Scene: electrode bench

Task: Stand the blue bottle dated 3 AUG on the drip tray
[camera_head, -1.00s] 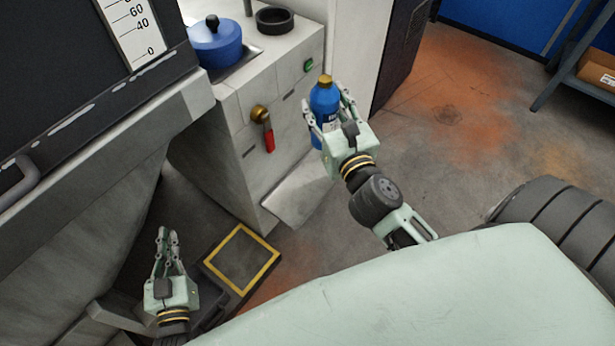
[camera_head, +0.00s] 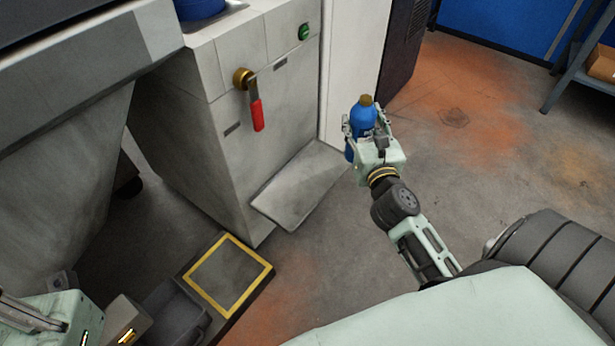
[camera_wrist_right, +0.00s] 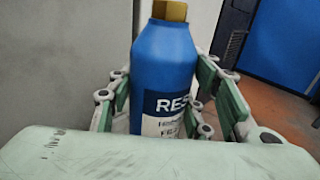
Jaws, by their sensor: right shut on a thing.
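The blue bottle (camera_head: 363,118) has a gold-brown cap and stands about upright in my right gripper (camera_head: 362,134), which is shut around its body. In the right wrist view the bottle (camera_wrist_right: 165,65) shows a dark label starting "RES" with a pale strip below; I cannot read the date. The drip tray (camera_head: 300,186) is a flat grey metal plate at the cabinet's foot, below the red-handled tap. It looks empty. The bottle is to the right of and beyond the tray, apart from it. Part of my left gripper (camera_head: 45,312) shows at the lower left, cut off by the edge.
The pale cabinet (camera_head: 215,135) with the red-handled tap (camera_head: 254,100) stands behind the tray. A yellow-edged dark square (camera_head: 228,276) lies low in front. A blue pot (camera_head: 198,8) is on top. The floor to the right is open; a shelf (camera_head: 585,75) stands far right.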

